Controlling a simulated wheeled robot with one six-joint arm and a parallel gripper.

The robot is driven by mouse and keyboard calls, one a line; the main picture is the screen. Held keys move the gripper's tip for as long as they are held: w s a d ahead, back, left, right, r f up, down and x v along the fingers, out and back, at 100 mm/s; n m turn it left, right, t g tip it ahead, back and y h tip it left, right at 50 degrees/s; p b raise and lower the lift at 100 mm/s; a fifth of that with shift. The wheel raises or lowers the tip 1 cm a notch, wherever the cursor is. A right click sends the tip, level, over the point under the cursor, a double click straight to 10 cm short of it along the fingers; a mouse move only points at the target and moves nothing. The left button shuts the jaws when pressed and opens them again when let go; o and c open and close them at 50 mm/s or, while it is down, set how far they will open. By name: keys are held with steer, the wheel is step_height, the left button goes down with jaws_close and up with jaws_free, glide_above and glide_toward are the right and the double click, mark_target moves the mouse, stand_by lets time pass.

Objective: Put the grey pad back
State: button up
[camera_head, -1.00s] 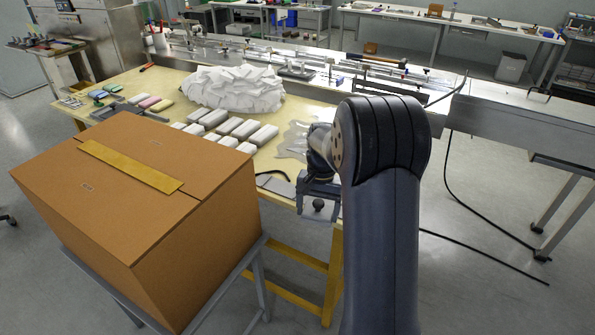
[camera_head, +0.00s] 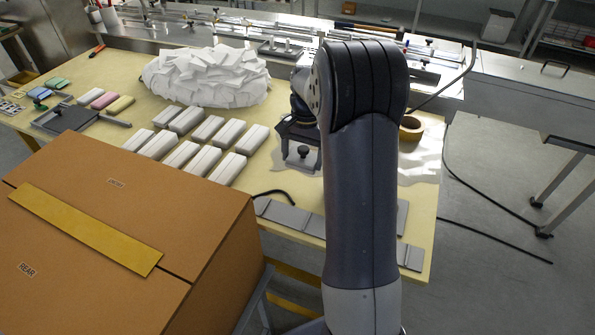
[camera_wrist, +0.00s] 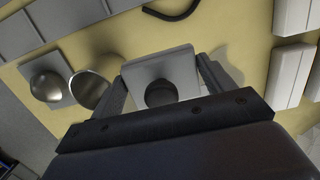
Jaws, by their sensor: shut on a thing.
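A square grey pad (camera_wrist: 160,68) with a dark round knob sits between the two fingers of my gripper (camera_wrist: 162,84) in the wrist view. The gripper is shut on it. In the head view the pad (camera_head: 296,161) hangs at my gripper (camera_head: 302,134), in front of the white pile and right of the white blocks. Whether it touches the yellow table top (camera_head: 262,187) I cannot tell. My arm hides part of the table behind it. Several flat grey plates (camera_head: 283,215) lie along the table's front edge and also show in the wrist view (camera_wrist: 82,17).
White wrapped blocks (camera_head: 208,129) stand in rows left of my gripper. A pile of white packets (camera_head: 207,76) is behind them. A large brown box (camera_head: 130,225) stands at front left. A tape roll (camera_head: 411,128) lies right of my arm. A black curved handle (camera_wrist: 171,14) lies near the plates.

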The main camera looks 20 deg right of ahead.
mark_target(304, 147)
step_height(304, 147, down, 8)
steer(key=shift+r, duration=0.15)
stand_by(0.3)
steer(key=o, duration=0.7)
steer(key=r, duration=0.8)
steer(key=w+d+r, duration=0.1)
steer(key=r, duration=0.3)
steer(key=shift+f, duration=0.1)
